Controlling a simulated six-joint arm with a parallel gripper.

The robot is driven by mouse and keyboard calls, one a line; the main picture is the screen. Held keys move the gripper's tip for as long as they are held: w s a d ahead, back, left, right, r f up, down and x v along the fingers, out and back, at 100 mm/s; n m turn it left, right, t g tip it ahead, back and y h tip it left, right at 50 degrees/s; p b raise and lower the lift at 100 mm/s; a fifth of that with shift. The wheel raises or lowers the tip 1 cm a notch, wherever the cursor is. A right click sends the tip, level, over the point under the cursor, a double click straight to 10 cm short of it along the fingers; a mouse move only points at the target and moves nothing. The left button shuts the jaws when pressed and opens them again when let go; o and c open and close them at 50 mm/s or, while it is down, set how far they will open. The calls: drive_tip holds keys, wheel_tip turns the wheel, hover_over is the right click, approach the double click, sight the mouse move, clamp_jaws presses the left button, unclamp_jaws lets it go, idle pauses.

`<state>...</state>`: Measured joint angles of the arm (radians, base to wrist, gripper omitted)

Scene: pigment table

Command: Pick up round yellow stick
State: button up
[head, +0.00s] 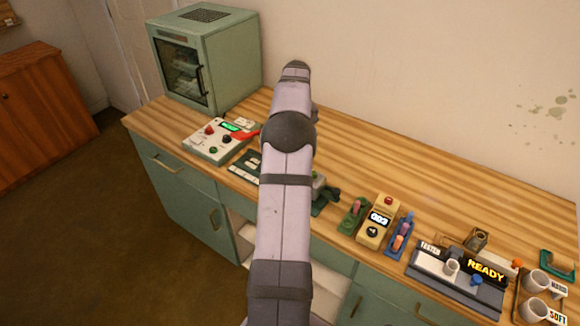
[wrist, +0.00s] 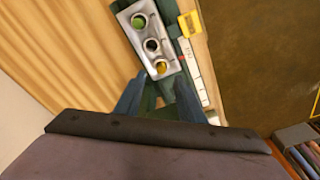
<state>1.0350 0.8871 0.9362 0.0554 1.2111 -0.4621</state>
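In the wrist view, a grey holder (wrist: 143,27) has three round openings in a row, showing green, dark and yellow. The yellow round end (wrist: 161,66) is in the opening nearest my gripper; it may be the round yellow stick, but its length is hidden. My gripper (wrist: 159,95) has its two blue-grey fingers apart, one on each side below the holder, with nothing seen held between them. In the head view my arm hides the gripper and the holder.
A green cabinet (head: 212,55) stands at the back left, with a button panel (head: 217,141) before it. A counter device (head: 378,220), a tester (head: 455,275) and mugs (head: 537,283) stand right. A box of coloured sticks (wrist: 303,150) shows at lower right. The rear wood tabletop (head: 400,165) is clear.

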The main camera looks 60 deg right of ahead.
drive_tip(key=shift+w+f+p, duration=0.15)
drive_tip(key=shift+f+p, duration=0.55)
drive_tip(key=shift+f, duration=0.6)
drive_tip(key=shift+w+f+p, duration=0.1)
drive_tip(key=shift+f+p, duration=0.6)
drive_tip(key=shift+f, duration=0.6)
clamp_jaws()
